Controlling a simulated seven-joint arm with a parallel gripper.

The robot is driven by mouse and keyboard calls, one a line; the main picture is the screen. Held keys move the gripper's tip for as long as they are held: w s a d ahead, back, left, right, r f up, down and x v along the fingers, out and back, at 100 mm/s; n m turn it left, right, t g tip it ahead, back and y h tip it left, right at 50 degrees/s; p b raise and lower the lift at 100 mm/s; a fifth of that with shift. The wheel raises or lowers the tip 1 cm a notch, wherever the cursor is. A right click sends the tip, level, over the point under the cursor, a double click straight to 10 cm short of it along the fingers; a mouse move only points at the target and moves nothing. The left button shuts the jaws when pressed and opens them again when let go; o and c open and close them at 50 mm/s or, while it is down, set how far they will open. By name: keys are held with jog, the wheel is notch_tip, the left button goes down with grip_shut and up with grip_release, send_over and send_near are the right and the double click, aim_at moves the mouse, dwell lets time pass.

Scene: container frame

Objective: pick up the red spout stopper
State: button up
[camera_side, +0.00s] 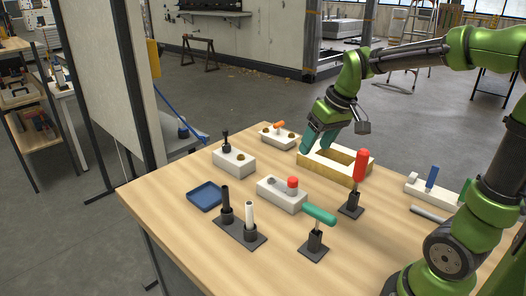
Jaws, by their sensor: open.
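The red stopper (292,183) appears to be the short red cap seated at the right end of a white block (280,198) in the middle of the table. My gripper (318,146) has teal fingers pointing down and is open. It is behind and a little right of the stopper, above the left end of a wooden frame (350,176), and apart from the stopper. I see nothing between its fingers, though the gap is partly hidden from this side.
Dark and white posts (249,216) stand in front. A blue tray (205,195) lies left. More white blocks (234,162) stand behind. The near-left table is clear.

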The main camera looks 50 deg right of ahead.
jog(key=w+d+n, duration=0.4)
send_near(294, 178)
jog(key=shift+n+g, duration=0.4)
jog(key=x, duration=0.9)
jog(key=shift+w+a+r, duration=0.1)
jog(key=shift+w, duration=0.2)
grip_shut()
